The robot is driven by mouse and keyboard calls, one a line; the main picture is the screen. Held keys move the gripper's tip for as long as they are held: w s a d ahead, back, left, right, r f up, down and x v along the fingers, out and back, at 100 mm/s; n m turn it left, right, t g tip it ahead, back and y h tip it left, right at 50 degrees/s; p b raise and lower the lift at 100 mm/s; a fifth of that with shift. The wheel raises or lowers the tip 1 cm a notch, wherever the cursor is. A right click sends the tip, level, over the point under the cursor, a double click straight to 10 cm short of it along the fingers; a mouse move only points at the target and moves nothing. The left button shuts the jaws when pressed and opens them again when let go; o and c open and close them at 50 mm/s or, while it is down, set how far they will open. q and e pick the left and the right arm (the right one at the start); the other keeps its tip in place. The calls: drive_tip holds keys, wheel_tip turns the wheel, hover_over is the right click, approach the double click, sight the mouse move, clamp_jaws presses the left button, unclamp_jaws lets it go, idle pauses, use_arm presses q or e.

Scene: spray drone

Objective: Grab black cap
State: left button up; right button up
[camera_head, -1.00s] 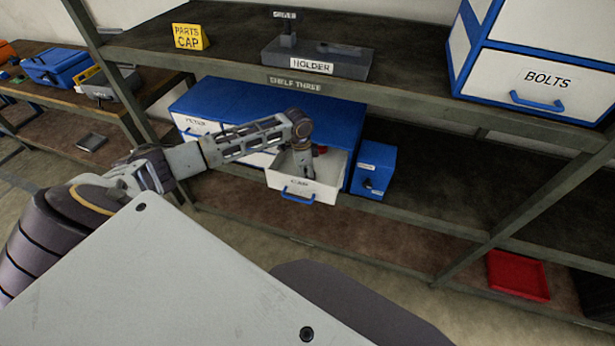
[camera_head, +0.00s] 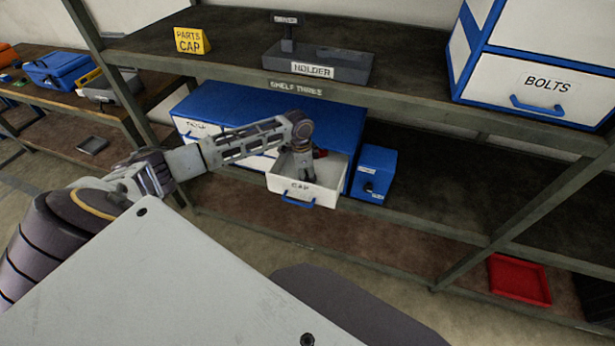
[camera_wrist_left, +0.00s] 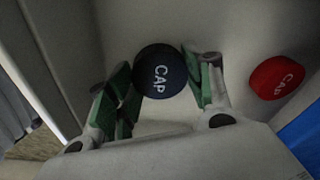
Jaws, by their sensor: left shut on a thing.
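The black cap (camera_wrist_left: 160,72), a round dark piece lettered CAP, shows in the left wrist view between the green-padded fingers of my left gripper (camera_wrist_left: 160,92). The gripper is shut on it, inside the open white drawer. In the head view my left gripper (camera_head: 307,172) reaches down into the drawer (camera_head: 300,191), labelled CAP. The black cap is hidden there by the gripper and the drawer. A red cap (camera_wrist_left: 277,78) lies in the same drawer, to the right of the black one and apart from it. My right gripper is not in view.
The drawer sticks out of a blue cabinet (camera_head: 270,105) on the middle shelf. A small blue box (camera_head: 373,172) stands just right of it. The shelf board above (camera_head: 420,105) carries a grey holder (camera_head: 318,66) and a yellow sign (camera_head: 191,41).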

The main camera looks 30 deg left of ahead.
sight(307, 176)
use_arm(q)
wheel_tip(307, 176, up, 11)
drive_tip(key=s+d, duration=0.4)
drive_tip(key=s, duration=1.3)
drive_tip(key=shift+s+d, duration=0.15)
drive_tip(key=shift+s, duration=0.1)
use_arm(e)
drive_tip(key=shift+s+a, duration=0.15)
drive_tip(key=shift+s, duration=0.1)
use_arm(q)
drive_tip(key=shift+r, duration=0.1)
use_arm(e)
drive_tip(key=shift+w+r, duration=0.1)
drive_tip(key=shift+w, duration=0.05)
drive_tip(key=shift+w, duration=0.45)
